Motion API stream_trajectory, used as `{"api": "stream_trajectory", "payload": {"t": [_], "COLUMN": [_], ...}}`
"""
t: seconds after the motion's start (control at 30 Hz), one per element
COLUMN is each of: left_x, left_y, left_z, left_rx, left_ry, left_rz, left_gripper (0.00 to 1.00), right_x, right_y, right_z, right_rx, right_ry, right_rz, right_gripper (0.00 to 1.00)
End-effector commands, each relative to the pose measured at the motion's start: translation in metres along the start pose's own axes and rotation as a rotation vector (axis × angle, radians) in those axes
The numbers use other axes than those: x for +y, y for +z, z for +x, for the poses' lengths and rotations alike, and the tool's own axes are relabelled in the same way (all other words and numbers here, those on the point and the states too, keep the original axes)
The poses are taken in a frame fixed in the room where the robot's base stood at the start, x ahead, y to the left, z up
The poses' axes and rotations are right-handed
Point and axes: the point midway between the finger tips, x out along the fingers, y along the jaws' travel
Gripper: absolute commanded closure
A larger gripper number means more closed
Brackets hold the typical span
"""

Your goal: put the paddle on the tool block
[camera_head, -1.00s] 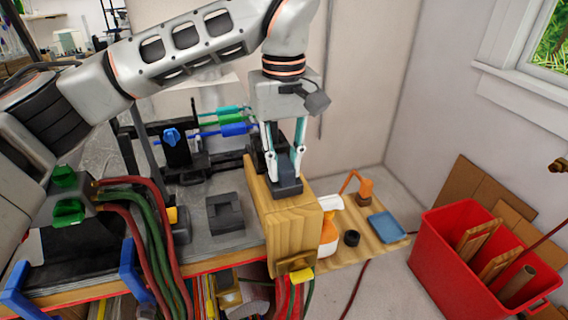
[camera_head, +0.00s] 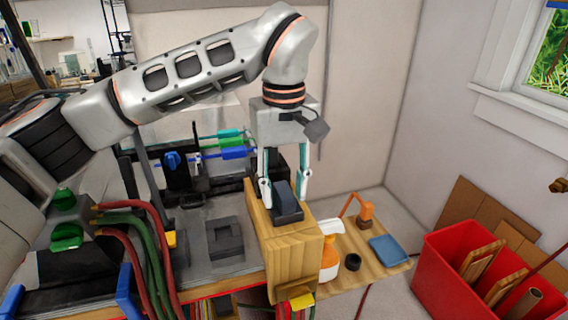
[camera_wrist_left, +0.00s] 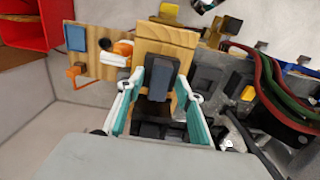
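The dark grey paddle (camera_head: 285,199) sits on the light wooden block (camera_head: 291,262) at the right end of the bench; I take this block to be the tool block. The paddle also shows in the left wrist view (camera_wrist_left: 161,74), tilted against a dark part on the wood (camera_wrist_left: 165,36). My left gripper (camera_head: 285,197) is open, with one finger on each side of the paddle. Gaps show between the fingers and the paddle in the left wrist view (camera_wrist_left: 159,90). Whether the paddle's underside lies fully flat is hidden. My right gripper is not in view.
A dark slotted block (camera_head: 225,239) lies on the bench to the left. Coloured rods (camera_head: 222,143) rest on a stand behind. A low wooden board (camera_head: 388,267) holds an orange-white bottle (camera_head: 329,250) and a blue tray (camera_head: 389,249). A red bin (camera_head: 437,283) stands at right.

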Motion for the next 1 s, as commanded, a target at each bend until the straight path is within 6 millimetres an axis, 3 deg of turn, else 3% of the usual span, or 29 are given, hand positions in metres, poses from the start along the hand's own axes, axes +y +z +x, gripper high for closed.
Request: {"api": "stream_trajectory", "payload": {"t": [0.4, 0.6, 1.0], "left_x": [0.0, 0.0, 0.0], "left_y": [-0.001, 0.0, 0.0], "left_z": [-0.076, -0.104, -0.116], "left_rx": [0.007, 0.004, 0.001], "left_ry": [0.002, 0.0, 0.0], "left_rz": [-0.003, -0.002, -0.001], "left_gripper": [0.64, 0.64, 0.64], "right_x": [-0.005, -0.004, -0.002], "right_y": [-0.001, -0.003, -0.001], "right_z": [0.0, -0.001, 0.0], "right_rx": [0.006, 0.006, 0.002], "right_ry": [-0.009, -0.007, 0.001], "right_rz": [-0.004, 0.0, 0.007], "right_gripper": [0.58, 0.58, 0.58]}}
